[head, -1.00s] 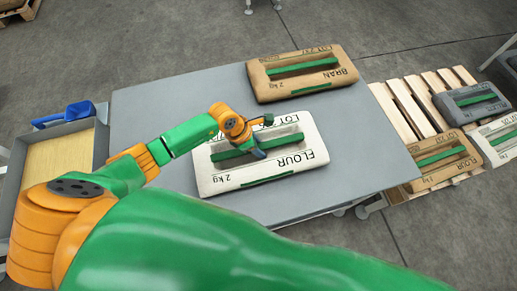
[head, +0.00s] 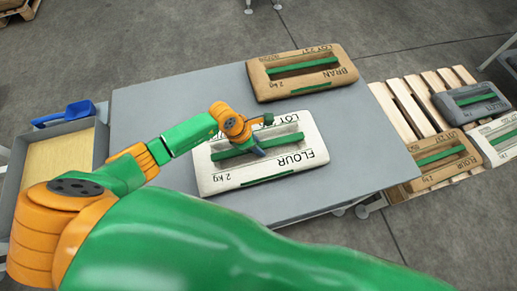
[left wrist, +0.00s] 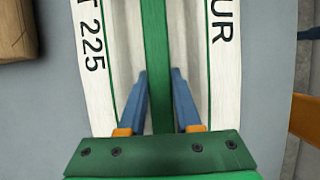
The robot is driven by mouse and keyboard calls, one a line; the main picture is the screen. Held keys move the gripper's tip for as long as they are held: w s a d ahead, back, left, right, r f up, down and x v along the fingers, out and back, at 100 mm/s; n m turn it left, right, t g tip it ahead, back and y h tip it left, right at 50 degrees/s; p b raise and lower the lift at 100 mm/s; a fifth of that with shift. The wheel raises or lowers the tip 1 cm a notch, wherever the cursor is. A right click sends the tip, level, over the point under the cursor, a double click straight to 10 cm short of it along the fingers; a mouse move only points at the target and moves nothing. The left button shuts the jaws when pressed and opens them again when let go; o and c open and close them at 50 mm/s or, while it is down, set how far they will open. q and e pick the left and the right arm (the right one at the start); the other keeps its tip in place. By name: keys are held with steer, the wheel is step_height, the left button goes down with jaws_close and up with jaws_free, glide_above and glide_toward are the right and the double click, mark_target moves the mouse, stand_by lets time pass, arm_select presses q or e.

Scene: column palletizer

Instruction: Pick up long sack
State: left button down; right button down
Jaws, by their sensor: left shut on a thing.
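The white FLOUR sack (head: 215,168) lies flat on the grey table, with a green handle strip (head: 231,152) spanning the recess in its top. My left gripper (head: 259,150) is over the middle of this sack and shut on the strip. In the left wrist view, the blue fingers (left wrist: 160,74) stand on either side of the green strip (left wrist: 156,30). A brown BRAN sack (head: 338,80) with a similar green handle lies behind it on the table. I cannot tell from the lettering which sack is the long one. My right gripper is not in view.
The grey table (head: 150,105) has free room at left and right. On the right stands a wooden pallet (head: 401,112) bearing brown, white and grey sacks. At left is a tray with a yellowish bottom (head: 62,160) and a blue object (head: 78,111) on its rim.

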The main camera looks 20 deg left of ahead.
mark_target(264, 142)
arm_select(q)
steer(key=shift+w+r, duration=0.1)
stand_by(0.5)
steer(key=shift+w+r, duration=0.1)
steer(key=shift+r, duration=0.05)
steer(key=shift+w, duration=0.1)
steer(key=shift+r, duration=0.55)
step_height(264, 142, up, 2)
steer(key=shift+w, duration=0.1)
steer(key=w+d+r+b, duration=0.6)
steer(key=w+r, duration=0.3)
steer(key=w, duration=0.3)
steer(key=shift+d+r+b, duration=0.25)
steer(key=shift+r+b, duration=0.05)
steer(key=shift+b, duration=0.2)
